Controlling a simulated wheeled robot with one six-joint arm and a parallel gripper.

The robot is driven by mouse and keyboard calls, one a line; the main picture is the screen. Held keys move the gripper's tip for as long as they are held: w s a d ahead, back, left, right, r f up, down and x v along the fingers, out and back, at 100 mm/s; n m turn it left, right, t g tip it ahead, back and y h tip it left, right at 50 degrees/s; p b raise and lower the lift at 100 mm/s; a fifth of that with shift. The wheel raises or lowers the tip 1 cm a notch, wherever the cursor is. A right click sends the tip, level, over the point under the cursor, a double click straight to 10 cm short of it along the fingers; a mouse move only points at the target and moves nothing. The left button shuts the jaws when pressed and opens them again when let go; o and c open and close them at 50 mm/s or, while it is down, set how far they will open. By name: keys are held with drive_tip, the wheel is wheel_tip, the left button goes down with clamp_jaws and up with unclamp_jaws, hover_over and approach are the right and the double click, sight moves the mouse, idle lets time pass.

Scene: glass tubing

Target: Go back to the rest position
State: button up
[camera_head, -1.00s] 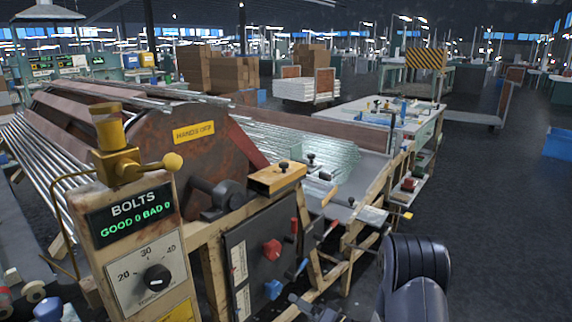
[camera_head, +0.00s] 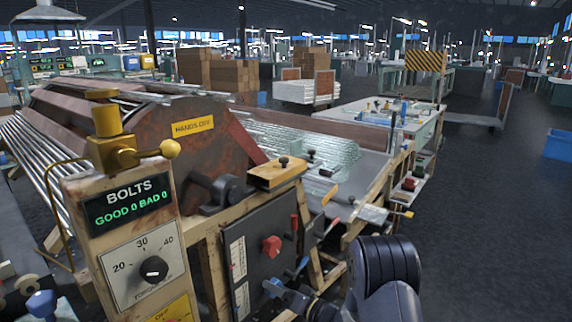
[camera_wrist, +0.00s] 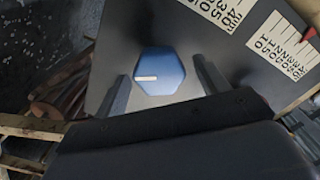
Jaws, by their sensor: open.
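My gripper (camera_wrist: 162,88) is open in the wrist view, with one dark finger on each side of a blue six-sided knob (camera_wrist: 160,72). The knob lies on a dark panel (camera_wrist: 215,62) and shows between the fingers. I cannot tell whether they touch it. In the head view the blue knob (camera_head: 272,288) sits low on the dark machine panel (camera_head: 262,225), and my gripper (camera_head: 287,294) reaches it from the right. My dark arm is at the lower middle right.
A red knob (camera_head: 271,246) and small levers share the panel. A post with a "BOLTS" display (camera_head: 128,205) and dial stands left. Behind are a rusty drum (camera_head: 190,155) and glass tubes (camera_head: 300,143). The dark floor (camera_head: 490,230) at right is clear.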

drive_tip(key=shift+s+a+n+b, duration=0.1)
drive_tip(key=shift+s+n+b, duration=0.05)
drive_tip(key=shift+n+b, duration=3.8)
drive_tip(key=shift+s+a+n+b, duration=0.1)
drive_tip(key=shift+n+b, duration=3.05)
drive_tip(key=shift+n, duration=1.5)
drive_tip(key=shift+d+r, duration=0.1)
